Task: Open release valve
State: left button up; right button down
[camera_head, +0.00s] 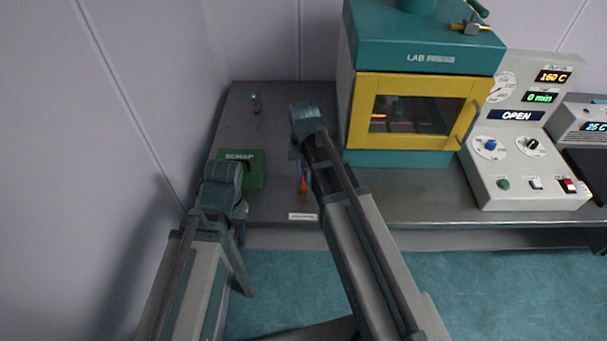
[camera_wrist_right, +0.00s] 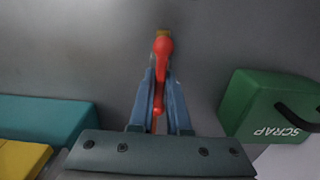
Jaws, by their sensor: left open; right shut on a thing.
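My right gripper (camera_head: 301,172) points down at the bench left of the lab press. In the right wrist view its blue fingers (camera_wrist_right: 160,95) are shut on a red lever-like handle (camera_wrist_right: 162,48) with a brass end beyond it. The red handle also shows below the gripper in the head view (camera_head: 303,184), with brass at its foot. I cannot tell surely whether this is the release valve. A brass valve (camera_head: 471,26) with a green handle sits on top of the press. My left gripper (camera_head: 240,232) is open near the bench's front left; its fingertips are mostly hidden.
The green SCRAP box (camera_head: 253,170) stands close to both arms. The teal and yellow lab press (camera_head: 430,58) is to the right, beside a control panel (camera_head: 515,118) reading OPEN. A small label (camera_head: 303,217) is on the bench's front edge. The back left of the bench is mostly clear.

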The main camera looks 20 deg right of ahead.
aim_at(303, 176)
dwell(0.4)
jog(key=c, duration=0.9)
grip_release()
notch_tip(303, 176, up, 14)
jog(key=p, duration=1.3)
jog(key=shift+f+p, duration=0.1)
jog(key=shift+p, duration=0.3)
jog(key=s+a+f+n+b, duration=0.2)
jog(key=s+a, duration=0.1)
jog(key=s, duration=0.1)
jog(key=s+a+f+n+b, duration=0.2)
jog(key=s+a, duration=0.2)
jog(key=s, duration=0.1)
jog(key=s+a+f+n+h+b, duration=0.1)
jog(key=s+a+f+n+b, duration=0.1)
jog(key=s, duration=0.3)
jog(key=shift+s+a+f+n+b, duration=0.1)
jog(key=shift+a+f+n+b, duration=0.35)
jog(key=shift+a, duration=0.2)
